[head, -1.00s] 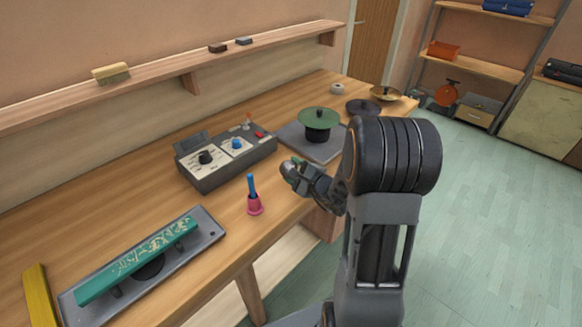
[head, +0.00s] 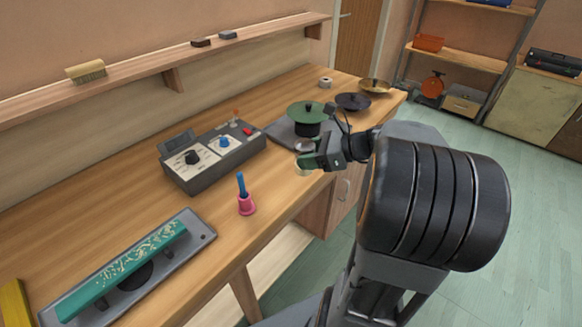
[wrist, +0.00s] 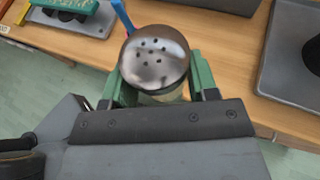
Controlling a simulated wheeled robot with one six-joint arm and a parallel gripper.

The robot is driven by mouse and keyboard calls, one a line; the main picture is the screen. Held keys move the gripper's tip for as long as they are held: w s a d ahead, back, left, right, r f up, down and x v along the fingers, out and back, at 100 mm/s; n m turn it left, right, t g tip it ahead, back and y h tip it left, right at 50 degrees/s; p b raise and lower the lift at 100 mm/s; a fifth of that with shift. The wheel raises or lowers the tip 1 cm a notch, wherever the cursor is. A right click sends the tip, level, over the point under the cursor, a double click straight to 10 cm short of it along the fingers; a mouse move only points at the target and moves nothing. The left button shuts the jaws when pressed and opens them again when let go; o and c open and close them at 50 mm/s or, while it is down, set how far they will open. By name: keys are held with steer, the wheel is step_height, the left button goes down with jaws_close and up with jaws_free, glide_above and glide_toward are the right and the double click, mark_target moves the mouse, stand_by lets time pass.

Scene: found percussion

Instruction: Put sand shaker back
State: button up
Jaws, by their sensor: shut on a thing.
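My gripper (wrist: 155,90) is shut on the sand shaker (wrist: 155,57), which has a round, shiny metal top with several dark holes and a pale body below. The green fingers hold it from both sides in the wrist view. In the head view my gripper (head: 308,160) and the shaker (head: 304,146) are near the front edge of the wooden workbench (head: 110,182), in front of the green disc on its stand (head: 306,112). The fingers partly cover the shaker there. I cannot tell its exact height above the bench.
A grey control box (head: 213,158) with knobs and a pink bell with blue handle (head: 245,196) stand on the bench. A green bar on a grey base (head: 122,270) lies at lower left. Dark (head: 352,102) and brass (head: 375,86) discs stand farther back.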

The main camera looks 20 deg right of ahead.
steer(key=w+f, duration=0.2)
steer(key=w, duration=0.2)
steer(key=w+f, duration=0.3)
steer(key=w+d+f, duration=0.1)
steer(key=w+f, duration=0.2)
steer(key=w, duration=0.1)
steer(key=shift+w+f, duration=0.2)
steer(key=shift+w, duration=0.1)
steer(key=shift+w+d+f, duration=0.1)
steer(key=shift+w+f, duration=0.1)
steer(key=shift+f, duration=1.65)
steer(key=shift+f, duration=0.1)
steer(key=shift+f, duration=0.15)
steer(key=o, duration=1)
